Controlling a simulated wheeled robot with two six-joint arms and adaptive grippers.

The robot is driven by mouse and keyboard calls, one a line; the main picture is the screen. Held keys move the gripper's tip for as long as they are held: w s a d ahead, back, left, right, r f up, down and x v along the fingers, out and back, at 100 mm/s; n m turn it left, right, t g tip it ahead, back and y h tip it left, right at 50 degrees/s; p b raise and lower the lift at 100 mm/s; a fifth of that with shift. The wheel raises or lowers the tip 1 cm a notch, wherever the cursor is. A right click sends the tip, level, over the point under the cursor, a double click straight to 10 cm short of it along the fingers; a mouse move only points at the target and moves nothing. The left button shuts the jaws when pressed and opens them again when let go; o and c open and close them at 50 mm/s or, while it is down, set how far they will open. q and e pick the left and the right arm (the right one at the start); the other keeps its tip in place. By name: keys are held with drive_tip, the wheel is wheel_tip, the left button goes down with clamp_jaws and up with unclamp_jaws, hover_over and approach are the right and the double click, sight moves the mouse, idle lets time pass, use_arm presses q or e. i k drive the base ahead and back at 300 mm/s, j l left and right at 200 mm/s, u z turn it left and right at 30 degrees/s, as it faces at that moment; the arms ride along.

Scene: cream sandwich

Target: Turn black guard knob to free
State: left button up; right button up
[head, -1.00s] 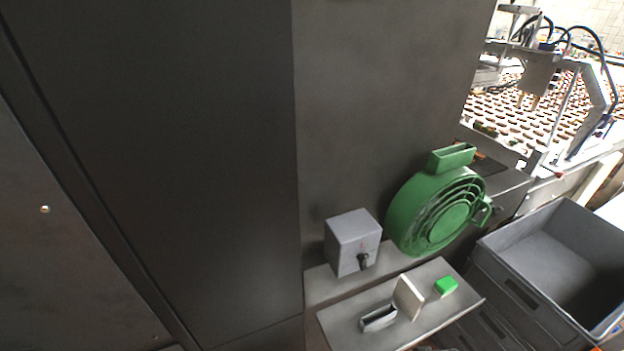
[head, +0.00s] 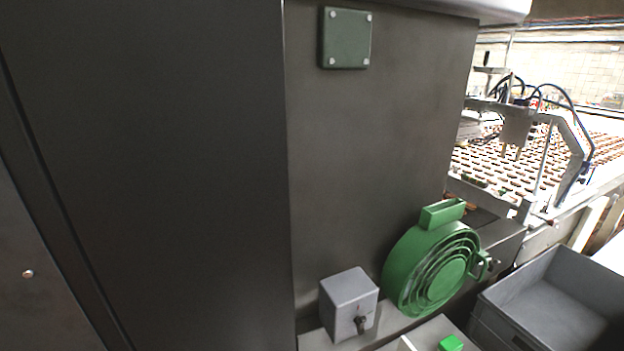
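The black knob (head: 361,323) sits low on the front face of a grey box (head: 348,300). The box stands on a ledge against the dark machine wall, at the bottom middle of the head view. A small red mark shows just above the knob. The knob is too small to read its setting surely. A round green guard (head: 432,268) with concentric rings and a green block on top stands to the right of the box. Neither of my grippers is in view.
A grey crate (head: 541,295) stands at the lower right. A green plate (head: 346,38) is on the wall. A conveyor with many biscuits lies behind at right.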

sight(493, 265)
drive_tip(key=k+z, duration=0.15)
drive_tip(key=z, duration=1.1)
